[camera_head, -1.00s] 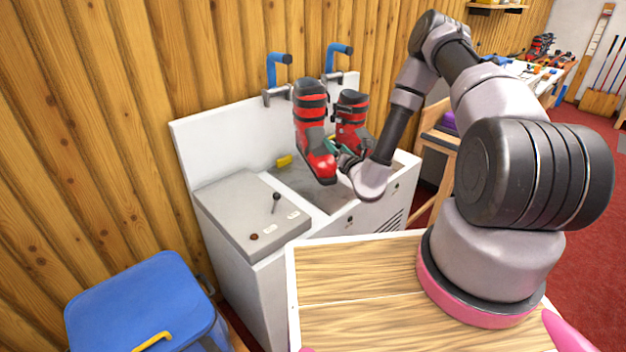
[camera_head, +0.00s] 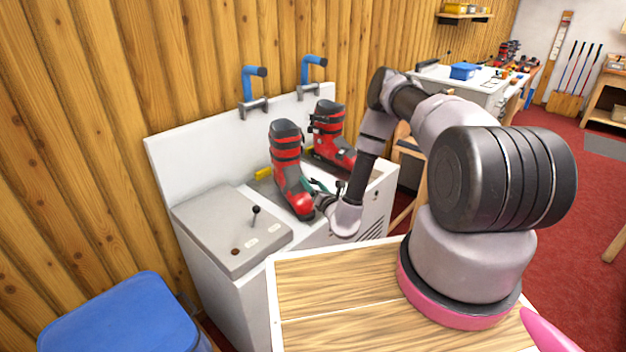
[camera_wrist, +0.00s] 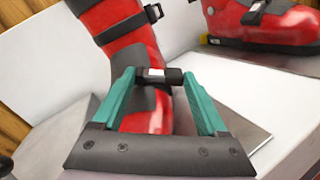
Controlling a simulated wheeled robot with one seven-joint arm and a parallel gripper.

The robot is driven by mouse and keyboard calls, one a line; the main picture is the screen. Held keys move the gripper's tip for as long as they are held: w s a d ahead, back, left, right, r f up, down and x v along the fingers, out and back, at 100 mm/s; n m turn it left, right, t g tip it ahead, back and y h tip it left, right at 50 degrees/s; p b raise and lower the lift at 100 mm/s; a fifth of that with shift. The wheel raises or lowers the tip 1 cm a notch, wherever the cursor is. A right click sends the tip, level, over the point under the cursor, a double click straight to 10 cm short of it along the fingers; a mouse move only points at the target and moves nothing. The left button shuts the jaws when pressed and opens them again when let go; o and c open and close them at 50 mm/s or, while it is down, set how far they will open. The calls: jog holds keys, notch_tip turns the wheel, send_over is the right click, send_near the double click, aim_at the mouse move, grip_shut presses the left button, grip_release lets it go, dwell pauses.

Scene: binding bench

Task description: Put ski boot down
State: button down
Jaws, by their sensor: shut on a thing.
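A red and black ski boot (camera_head: 287,168) is held at the front of the white bench, toe toward the front edge. In the wrist view its red shell (camera_wrist: 132,45) lies between and beyond the teal fingers. My gripper (camera_head: 318,187) is shut on this boot from its right side; in the wrist view the gripper (camera_wrist: 158,80) has a finger on each side of a dark buckle part. I cannot tell whether the sole touches the bench. A second red and black boot (camera_head: 334,142) stands behind it to the right, and its toe shows in the wrist view (camera_wrist: 270,24).
The white bench (camera_head: 225,290) has a grey lid (camera_head: 225,225) with a black knob lever on its left. Two blue-handled clamps (camera_head: 253,88) sit on its back panel. A yellow block (camera_head: 263,173) lies behind the boot. A blue bin (camera_head: 120,315) stands at lower left.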

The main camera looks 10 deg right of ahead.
jog(key=shift+c, duration=0.2)
grip_release()
jog(key=shift+o, duration=0.2)
jog(key=shift+s+r, duration=0.1)
